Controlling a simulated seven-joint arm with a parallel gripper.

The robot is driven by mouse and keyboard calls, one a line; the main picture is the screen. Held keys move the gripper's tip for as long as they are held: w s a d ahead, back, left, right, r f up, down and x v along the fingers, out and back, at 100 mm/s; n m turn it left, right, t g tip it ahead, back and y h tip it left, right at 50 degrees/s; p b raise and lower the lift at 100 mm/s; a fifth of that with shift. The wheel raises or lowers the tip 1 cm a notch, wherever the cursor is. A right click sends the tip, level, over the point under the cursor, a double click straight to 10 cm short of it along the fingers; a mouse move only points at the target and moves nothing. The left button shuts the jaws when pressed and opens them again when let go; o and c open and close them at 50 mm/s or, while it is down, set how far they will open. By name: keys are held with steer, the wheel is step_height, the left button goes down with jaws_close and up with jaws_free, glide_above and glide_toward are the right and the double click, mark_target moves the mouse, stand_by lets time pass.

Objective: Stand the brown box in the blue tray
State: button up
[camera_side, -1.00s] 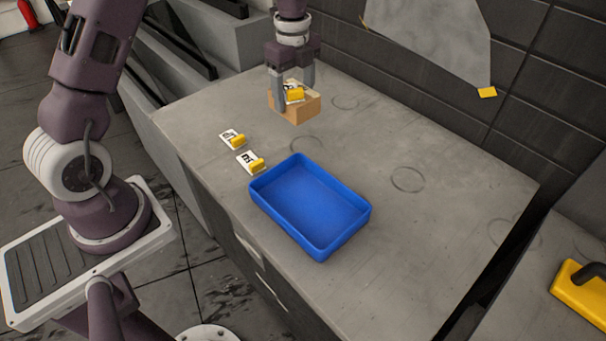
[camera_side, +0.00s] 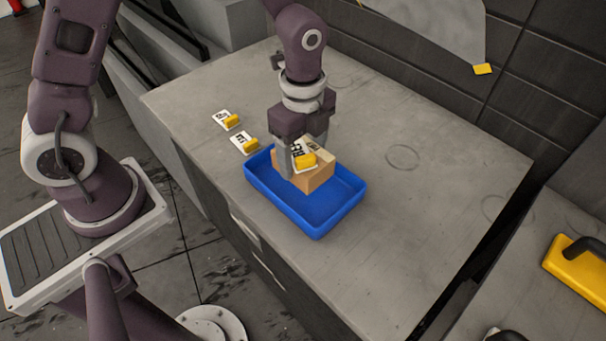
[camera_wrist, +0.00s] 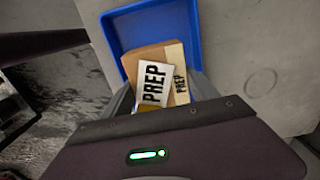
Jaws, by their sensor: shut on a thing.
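The brown box (camera_side: 319,180) is between the fingers of my gripper (camera_side: 304,163), which is shut on it. A white card with black print and a yellow piece shows on the box's side. In the wrist view the box (camera_wrist: 142,58) shows the word PREP on the card and on its pale strip. The blue tray (camera_side: 283,208) lies on the grey worktop, and the box is over its inside, towards the back. The box looks roughly level. I cannot tell whether its underside touches the tray floor. The tray also shows in the wrist view (camera_wrist: 150,24).
Two white cards with yellow pieces, one farther back (camera_side: 227,120) and one nearer (camera_side: 245,144), lie left of the tray. The worktop (camera_side: 420,190) right of the tray is clear. A yellow tool (camera_side: 575,268) with a dark handle lies at the far right.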

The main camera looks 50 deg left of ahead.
step_height(320, 180, down, 5)
stand_by(0.3)
steer(key=o, duration=1.5)
steer(key=shift+f, duration=0.1)
step_height(320, 180, up, 12)
steer(key=shift+r, duration=0.25)
steer(key=s+a+r+n+t, duration=0.2)
steer(key=s+a+r+n, duration=0.1)
steer(key=s+r+n, duration=0.3)
steer(key=s+a+r+n+t, duration=0.3)
steer(key=s+r+n, duration=0.4)
steer(key=s+n, duration=0.4)
steer(key=shift+a+n+t, duration=0.3)
steer(key=shift+a, duration=0.3)
